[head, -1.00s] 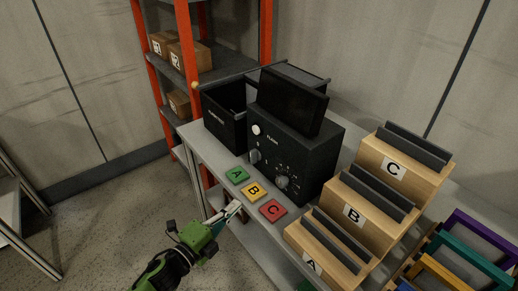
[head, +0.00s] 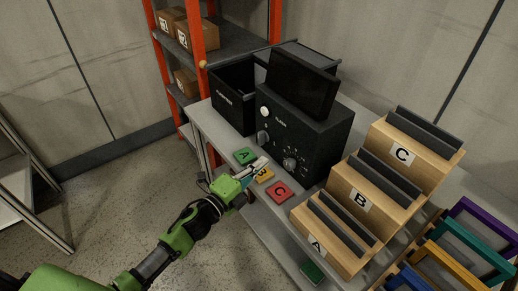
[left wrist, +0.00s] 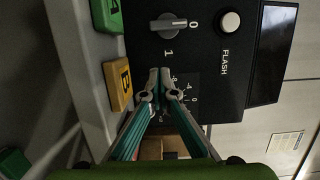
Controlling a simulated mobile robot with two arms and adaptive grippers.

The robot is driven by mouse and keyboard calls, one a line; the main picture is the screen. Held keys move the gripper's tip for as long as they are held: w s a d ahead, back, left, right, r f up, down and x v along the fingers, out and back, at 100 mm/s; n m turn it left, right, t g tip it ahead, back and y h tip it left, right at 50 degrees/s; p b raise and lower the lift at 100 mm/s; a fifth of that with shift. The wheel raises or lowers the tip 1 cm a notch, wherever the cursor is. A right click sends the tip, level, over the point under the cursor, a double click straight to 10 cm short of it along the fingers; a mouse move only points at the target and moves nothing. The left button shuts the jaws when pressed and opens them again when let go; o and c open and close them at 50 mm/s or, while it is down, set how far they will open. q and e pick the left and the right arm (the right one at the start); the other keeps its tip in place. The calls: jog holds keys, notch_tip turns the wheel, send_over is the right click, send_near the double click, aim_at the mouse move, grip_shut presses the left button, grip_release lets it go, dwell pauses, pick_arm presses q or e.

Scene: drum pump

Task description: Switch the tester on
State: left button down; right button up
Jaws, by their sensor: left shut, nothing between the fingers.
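The tester (head: 310,132) is a black box with a tilted dark screen (head: 302,82) on top, standing on the grey bench. Its rotary switch (left wrist: 168,25) has the marks 0 and 1, and its handle points toward 0. The switch also shows in the head view (head: 262,137). A white FLASH button (left wrist: 230,22) sits beside it. My left gripper (left wrist: 160,73) is shut and empty, in front of the panel near the 1 mark. It partly hides a numbered dial (left wrist: 183,94). In the head view, the left gripper (head: 263,161) is above the lettered tiles. My right gripper is out of view.
Green A (head: 245,155), yellow B (head: 265,176) and red C (head: 279,191) tiles lie along the bench front. A black open box (head: 233,105) stands left of the tester. Stepped wooden holders (head: 350,200) stand to the right, with coloured frames (head: 470,250) beyond.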

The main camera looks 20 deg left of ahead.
aim_at(262, 138)
pick_arm(q)
jog(key=x, duration=0.3)
jog(key=shift+w+d+r, duration=0.1)
jog(key=shift+w+d, duration=0.1)
jog(key=shift+w, duration=0.2)
jog(key=shift+w+a+p, duration=0.2)
jog(key=shift+w+a, duration=0.1)
jog(key=shift+a, duration=0.3)
jog(key=shift+w+a+p, duration=0.2)
jog(key=shift+w+a, duration=0.15)
jog(key=shift+a, duration=0.25)
jog(key=shift+w+a, duration=0.35)
jog(key=shift+a, duration=0.2)
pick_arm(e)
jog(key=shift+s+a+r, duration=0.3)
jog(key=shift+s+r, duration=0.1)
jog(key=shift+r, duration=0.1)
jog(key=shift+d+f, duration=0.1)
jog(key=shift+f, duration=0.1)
pick_arm(q)
jog(key=shift+f+m+b, duration=0.25)
jog(key=shift+m+b, duration=0.05)
jog(key=shift+b, duration=0.1)
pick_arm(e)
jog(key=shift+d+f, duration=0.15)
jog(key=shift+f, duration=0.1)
